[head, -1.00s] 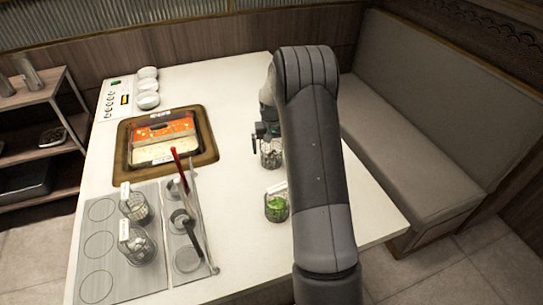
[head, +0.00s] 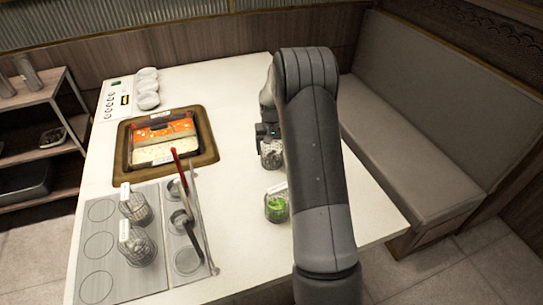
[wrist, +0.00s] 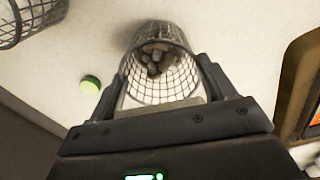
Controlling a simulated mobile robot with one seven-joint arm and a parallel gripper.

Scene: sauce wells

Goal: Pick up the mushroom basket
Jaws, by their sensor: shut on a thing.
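A wire mesh basket (head: 272,158) stands upright on the white counter, just left of my arm in the head view. In the wrist view the mesh basket (wrist: 163,80) sits between my fingers, with brown-grey mushroom-like pieces (wrist: 155,60) inside. My gripper (wrist: 165,92) is shut on this basket, one finger on each side. In the head view my gripper (head: 266,136) is at the basket's top, partly hidden by my arm. I cannot see any clear gap between basket and counter.
A basket with green contents (head: 276,208) stands nearer on the counter. A sunken pot (head: 164,140) with red and white broths lies left. A grey panel (head: 110,255) holds two more baskets and ladles. White bowls (head: 147,88) stand at the back. A bench (head: 420,135) is right.

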